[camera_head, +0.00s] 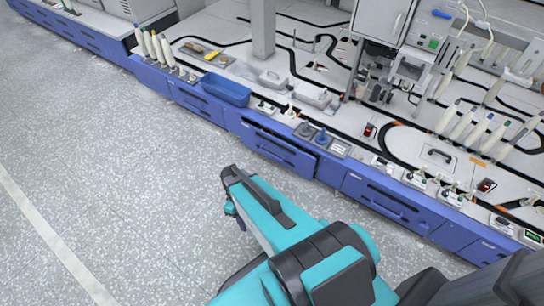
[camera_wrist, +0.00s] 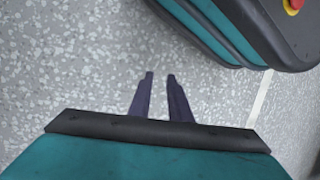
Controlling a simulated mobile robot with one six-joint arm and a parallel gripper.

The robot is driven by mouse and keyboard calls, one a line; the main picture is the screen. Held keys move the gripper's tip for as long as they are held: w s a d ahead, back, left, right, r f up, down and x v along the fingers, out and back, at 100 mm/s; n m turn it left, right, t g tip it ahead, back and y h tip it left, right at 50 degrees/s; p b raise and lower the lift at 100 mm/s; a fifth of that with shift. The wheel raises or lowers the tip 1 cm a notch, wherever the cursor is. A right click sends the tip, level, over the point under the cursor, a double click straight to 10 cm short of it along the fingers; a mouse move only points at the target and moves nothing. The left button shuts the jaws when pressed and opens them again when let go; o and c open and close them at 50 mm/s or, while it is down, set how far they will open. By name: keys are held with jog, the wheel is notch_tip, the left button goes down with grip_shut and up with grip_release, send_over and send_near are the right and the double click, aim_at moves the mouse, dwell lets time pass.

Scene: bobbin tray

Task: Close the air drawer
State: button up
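Blue drawers line the front of the long workbench in the head view. The middle drawer (camera_head: 280,151) stands out from the bench front, with a dark gap along its top edge. The drawers to its left (camera_head: 197,103) and right (camera_head: 388,203) look flush. I cannot read a label that says which is the air drawer. My gripper (camera_head: 237,220) is over the floor in front of the bench, apart from the drawers, its fingers small and partly hidden by my arm. In the wrist view my gripper (camera_wrist: 160,75) shows two dark fingers apart, with only floor between them.
The bench top holds a blue bin (camera_head: 225,89), white bobbins (camera_head: 157,47), a grey control panel (camera_head: 324,138) and a black looping track. More bobbins stand at the right. The speckled floor (camera_head: 110,170) in front of the bench is clear, with a pale line at the left.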

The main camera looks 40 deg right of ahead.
jog(key=s+a+m+h, duration=0.1)
jog(key=s+a+m, duration=0.3)
jog(key=s, duration=0.7)
jog(key=shift+s+a+f+m+g, duration=0.15)
jog(key=shift+a+m+g, duration=0.2)
jog(key=shift+m, duration=0.25)
